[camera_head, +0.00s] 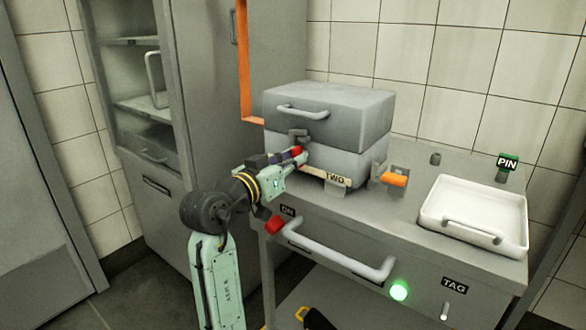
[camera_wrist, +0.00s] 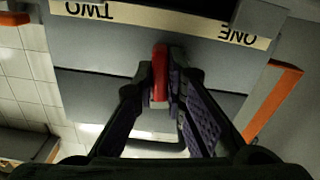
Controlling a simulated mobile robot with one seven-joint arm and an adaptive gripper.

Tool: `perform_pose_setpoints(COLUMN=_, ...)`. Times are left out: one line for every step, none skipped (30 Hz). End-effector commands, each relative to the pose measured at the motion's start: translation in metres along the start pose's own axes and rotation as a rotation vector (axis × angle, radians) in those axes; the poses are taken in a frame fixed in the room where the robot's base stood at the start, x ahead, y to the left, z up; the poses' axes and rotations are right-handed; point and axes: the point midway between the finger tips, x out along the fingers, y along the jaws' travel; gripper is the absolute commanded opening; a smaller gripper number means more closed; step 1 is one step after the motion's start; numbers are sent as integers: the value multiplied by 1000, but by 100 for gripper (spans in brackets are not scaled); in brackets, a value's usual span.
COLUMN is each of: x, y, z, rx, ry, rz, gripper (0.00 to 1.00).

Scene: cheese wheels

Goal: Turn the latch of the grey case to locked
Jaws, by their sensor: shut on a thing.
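The grey case (camera_head: 345,110) stands on the bench, its lid (camera_head: 360,105) down on its body. A latch (camera_head: 298,134) sits on its front, with a red end (camera_head: 297,150) that also shows in the wrist view (camera_wrist: 159,73). My gripper (camera_head: 292,157) is at the case front, its fingers (camera_wrist: 162,88) shut on the red end from both sides. A pale strip low on the front reads TWO (camera_head: 335,177); the word ONE (camera_wrist: 238,36) shows upside down in the wrist view. My gripper hides part of the strip and latch in the head view.
An orange handle (camera_head: 394,179) sticks out right of the case. A white tray (camera_head: 474,210) lies farther right, near a PIN tag (camera_head: 508,162). A red knob (camera_head: 275,225) and a drawer handle (camera_head: 340,255) are on the bench front. An open cabinet (camera_head: 140,105) stands left.

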Motion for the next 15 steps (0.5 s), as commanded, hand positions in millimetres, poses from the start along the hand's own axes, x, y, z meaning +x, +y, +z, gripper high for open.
perform_pose_setpoints(x=0, y=0, z=2, rx=30, ry=-1, rz=0, gripper=0)
perform_pose_setpoints(x=0, y=0, z=2, rx=47, ry=-1, rz=0, gripper=0)
perform_pose_setpoints(x=0, y=0, z=2, rx=67, ry=-1, rz=0, gripper=0)
perform_pose_setpoints(x=0, y=0, z=2, rx=82, ry=-1, rz=0, gripper=0)
perform_pose_setpoints(x=0, y=0, z=2, rx=94, ry=-1, rz=1, gripper=0)
perform_pose_setpoints(x=0, y=0, z=2, rx=111, ry=-1, rz=1, gripper=0)
perform_pose_setpoints(x=0, y=0, z=2, rx=121, ry=-1, rz=1, gripper=0)
perform_pose_setpoints(x=0, y=0, z=1, rx=130, ry=-1, rz=1, gripper=0)
perform_pose_setpoints(x=0, y=0, z=1, rx=142, ry=-1, rz=1, gripper=0)
perform_pose_setpoints(x=0, y=0, z=1, rx=149, ry=-1, rz=1, gripper=0)
perform_pose_setpoints(x=0, y=0, z=1, rx=155, ry=-1, rz=1, gripper=0)
perform_pose_setpoints(x=0, y=0, z=1, rx=161, ry=-2, rz=1, gripper=0)
perform_pose_setpoints(x=0, y=0, z=1, rx=165, ry=-2, rz=1, gripper=0)
perform_pose_setpoints(x=0, y=0, z=1, rx=169, ry=-2, rz=1, gripper=0)
perform_pose_setpoints(x=0, y=0, z=1, rx=172, ry=-2, rz=1, gripper=0)
